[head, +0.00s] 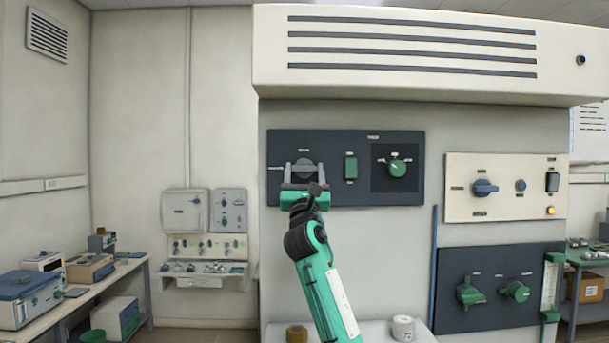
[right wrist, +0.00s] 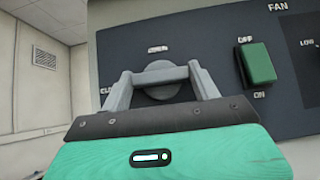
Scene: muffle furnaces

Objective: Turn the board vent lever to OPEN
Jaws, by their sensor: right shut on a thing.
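The dark board (head: 345,195) on the wall ahead of me carries the vent lever, a round grey hub (head: 303,163) with a label above it and another to its left. In the right wrist view the hub (right wrist: 159,72) shows under the word OPEN, with CLOSED partly visible at left. My right gripper (head: 304,172) is at the hub, its two grey fingers on either side and closed in on the lever. The fingers also show in the right wrist view (right wrist: 160,80). My left gripper is out of view.
A green FAN rocker switch (head: 350,167) and a green knob (head: 397,168) sit to the right on the same board. A cream panel (head: 505,205) and a lower dark panel (head: 460,315) are further right. A vented hood (head: 420,80) juts out above.

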